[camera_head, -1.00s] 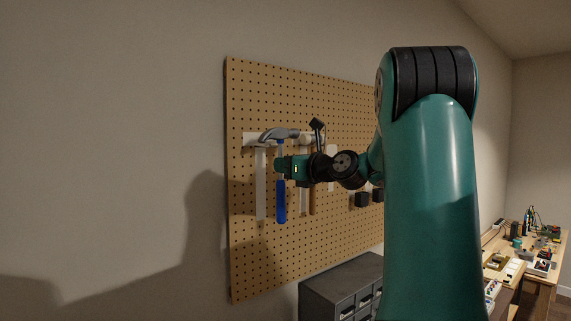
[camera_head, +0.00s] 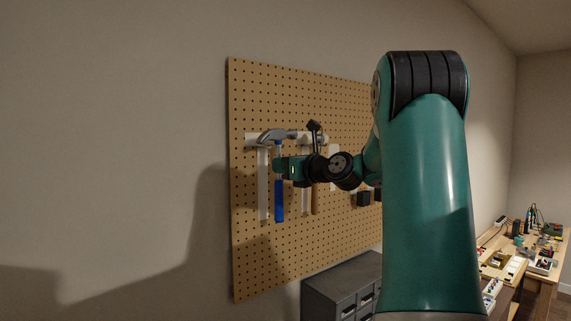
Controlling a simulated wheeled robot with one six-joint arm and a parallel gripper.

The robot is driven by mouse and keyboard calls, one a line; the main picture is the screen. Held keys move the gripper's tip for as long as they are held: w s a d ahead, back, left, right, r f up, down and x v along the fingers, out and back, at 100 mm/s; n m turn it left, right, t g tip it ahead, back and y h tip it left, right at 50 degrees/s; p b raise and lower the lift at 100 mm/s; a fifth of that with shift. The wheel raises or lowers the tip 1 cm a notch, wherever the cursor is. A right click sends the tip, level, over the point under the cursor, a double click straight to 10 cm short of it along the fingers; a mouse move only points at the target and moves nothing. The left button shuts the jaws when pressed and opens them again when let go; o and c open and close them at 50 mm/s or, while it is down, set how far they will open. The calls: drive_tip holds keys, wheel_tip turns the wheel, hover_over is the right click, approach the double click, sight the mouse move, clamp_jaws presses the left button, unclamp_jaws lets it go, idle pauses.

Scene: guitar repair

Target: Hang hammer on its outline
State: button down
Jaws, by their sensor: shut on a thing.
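The hammer (camera_head: 279,205) has a blue handle and a grey claw head. It hangs upright in my gripper (camera_head: 280,170), which is shut on the handle below the head. The hammer is in front of the left part of the pegboard (camera_head: 300,245). A white hammer outline (camera_head: 263,190) shows on the board just left of the handle, and the hammer head covers part of its top. I cannot tell whether the hammer touches the board.
Another tool with a brown handle (camera_head: 316,200) is on the board behind my wrist. Black holders (camera_head: 363,199) are farther right. A grey drawer cabinet (camera_head: 335,290) stands below the board. A cluttered workbench (camera_head: 540,262) is at the far right. The wall left of the board is bare.

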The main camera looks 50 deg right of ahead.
drive_tip(key=shift+w+d+p, duration=0.2)
drive_tip(key=shift+w+p, duration=0.35)
drive_tip(key=shift+w, duration=0.25)
drive_tip(key=shift+w+d+p, duration=0.15)
drive_tip(key=shift+w+p, duration=0.4)
drive_tip(key=shift+w, duration=0.2)
drive_tip(key=shift+r, duration=0.1)
drive_tip(key=shift+f, duration=0.65)
idle(0.4)
drive_tip(key=c, duration=1.1)
unclamp_jaws()
drive_tip(key=shift+o, duration=0.2)
